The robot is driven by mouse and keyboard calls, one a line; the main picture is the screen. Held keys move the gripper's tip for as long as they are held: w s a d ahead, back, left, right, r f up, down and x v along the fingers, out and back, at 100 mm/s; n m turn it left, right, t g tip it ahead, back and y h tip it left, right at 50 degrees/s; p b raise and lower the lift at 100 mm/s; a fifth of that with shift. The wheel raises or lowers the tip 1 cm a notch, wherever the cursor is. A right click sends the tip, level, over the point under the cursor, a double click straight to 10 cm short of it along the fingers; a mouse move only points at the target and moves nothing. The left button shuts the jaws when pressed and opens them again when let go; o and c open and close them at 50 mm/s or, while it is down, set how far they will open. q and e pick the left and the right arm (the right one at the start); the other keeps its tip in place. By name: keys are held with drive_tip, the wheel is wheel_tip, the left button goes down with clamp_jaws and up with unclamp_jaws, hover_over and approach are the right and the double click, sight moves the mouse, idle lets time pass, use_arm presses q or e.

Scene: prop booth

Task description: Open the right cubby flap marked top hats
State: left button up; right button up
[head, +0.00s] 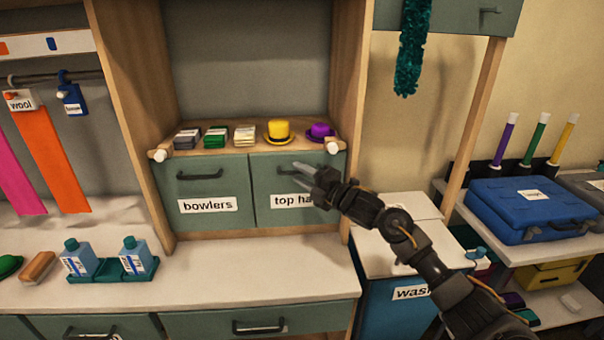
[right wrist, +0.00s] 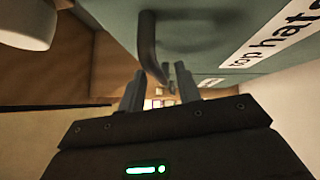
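The right cubby flap (head: 270,183) is a green panel with a white "top hats" label (head: 284,200), partly covered by my arm. It looks closed, flush beside the "bowlers" flap (head: 200,180). My right gripper (head: 302,172) is in front of its upper part. In the right wrist view the gripper's fingers (right wrist: 160,92) are apart with nothing held between them. The flap's dark bar handle (right wrist: 148,45) shows just beyond the fingers, its end lying between them in the picture. I cannot tell whether they touch. The label (right wrist: 270,40) shows there too. My left gripper is out of view.
A wooden shelf (head: 220,145) above the flaps holds folded stacks, a yellow hat (head: 279,130) and a purple hat (head: 320,131). A white peg (head: 333,147) sticks out near the gripper. The counter (head: 270,272) below is mostly clear. A "wash" bin (head: 390,300) stands right.

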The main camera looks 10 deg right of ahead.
clamp_jaws()
idle(0.4)
